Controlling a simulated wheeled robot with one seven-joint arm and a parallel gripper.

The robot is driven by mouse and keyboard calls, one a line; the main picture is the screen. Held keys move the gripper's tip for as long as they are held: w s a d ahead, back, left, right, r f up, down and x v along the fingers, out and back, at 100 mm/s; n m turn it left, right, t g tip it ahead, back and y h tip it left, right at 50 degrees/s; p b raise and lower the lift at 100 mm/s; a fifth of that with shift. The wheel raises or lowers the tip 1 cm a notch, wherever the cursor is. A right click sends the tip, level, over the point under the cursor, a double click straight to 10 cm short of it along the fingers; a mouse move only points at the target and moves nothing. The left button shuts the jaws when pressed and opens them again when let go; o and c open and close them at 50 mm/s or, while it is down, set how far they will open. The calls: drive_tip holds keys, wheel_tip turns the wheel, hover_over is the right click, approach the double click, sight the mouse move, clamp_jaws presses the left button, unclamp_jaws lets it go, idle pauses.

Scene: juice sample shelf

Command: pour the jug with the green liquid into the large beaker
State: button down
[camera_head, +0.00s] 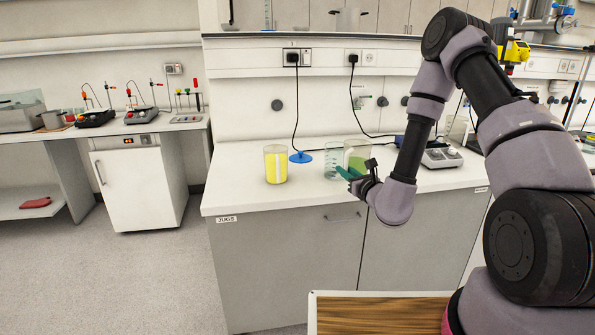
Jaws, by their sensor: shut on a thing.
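The jug with green liquid (358,152) is at the right of the counter, partly hidden by my gripper and wrist. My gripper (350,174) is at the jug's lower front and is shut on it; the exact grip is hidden. The jug looks about upright, and I cannot tell whether it touches the counter. A clear, empty-looking beaker (332,161) with markings stands directly left of the green jug, close to my fingertips. It seems to be the large beaker.
A jug with yellow liquid (276,164) stands further left on the white counter (235,185). A blue round base (300,157) with a cable lies behind. A grey device (441,157) stands to the right. The counter's front left is clear.

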drive_tip(key=w+d+f+m+h, duration=0.1)
drive_tip(key=w+d+m+h, duration=0.1)
drive_tip(key=d, duration=0.7)
drive_tip(key=w+d+f+m+t+h, duration=0.1)
drive_tip(key=w+d+m+h, duration=0.1)
drive_tip(key=d+h, duration=0.3)
drive_tip(key=w+d, duration=0.1)
drive_tip(key=d, duration=0.2)
drive_tip(key=shift+w+d+m+t, duration=0.25)
drive_tip(key=shift+d+m+t, duration=0.05)
drive_tip(key=shift+d+m, duration=0.1)
